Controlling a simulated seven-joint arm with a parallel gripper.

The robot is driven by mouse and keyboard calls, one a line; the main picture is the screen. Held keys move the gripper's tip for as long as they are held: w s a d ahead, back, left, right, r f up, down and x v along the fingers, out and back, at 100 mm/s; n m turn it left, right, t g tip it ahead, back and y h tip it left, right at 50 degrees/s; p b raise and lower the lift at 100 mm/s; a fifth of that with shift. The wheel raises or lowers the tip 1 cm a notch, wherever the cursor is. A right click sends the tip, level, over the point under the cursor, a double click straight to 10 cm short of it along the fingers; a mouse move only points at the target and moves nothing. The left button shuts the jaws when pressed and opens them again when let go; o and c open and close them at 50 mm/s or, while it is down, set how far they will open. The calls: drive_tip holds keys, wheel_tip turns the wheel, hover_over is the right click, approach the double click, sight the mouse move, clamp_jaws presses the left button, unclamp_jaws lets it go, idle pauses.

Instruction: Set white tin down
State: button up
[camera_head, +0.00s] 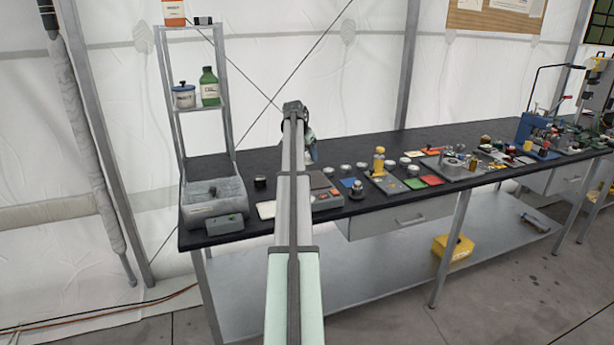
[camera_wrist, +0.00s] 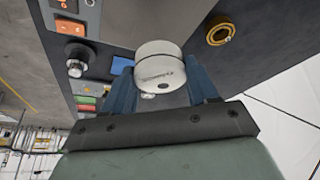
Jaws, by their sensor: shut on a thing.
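In the wrist view, a white tin (camera_wrist: 160,62) with dark print on its side sits between the two blue fingers of my gripper (camera_wrist: 161,80). The fingers are shut on it from both sides. The dark worktop (camera_wrist: 215,60) lies beyond the tin; I cannot tell whether the tin touches it. In the head view, my arm hides most of the gripper, and its end is above the left part of the black bench (camera_head: 258,165).
A grey console (camera_head: 326,198), a small dark pot (camera_head: 260,182) and a grey machine (camera_head: 215,205) stand near the arm. Several pale round tins, coloured cards and a yellow-topped fixture (camera_head: 379,160) stand to the right. A shelf rack (camera_head: 194,108) stands at left.

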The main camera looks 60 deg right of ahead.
drive_tip(key=shift+f, duration=3.95)
drive_tip(key=shift+f, duration=0.2)
drive_tip(key=o, duration=1.1)
drive_tip(key=v, duration=1.2)
drive_tip(key=shift+r, duration=0.25)
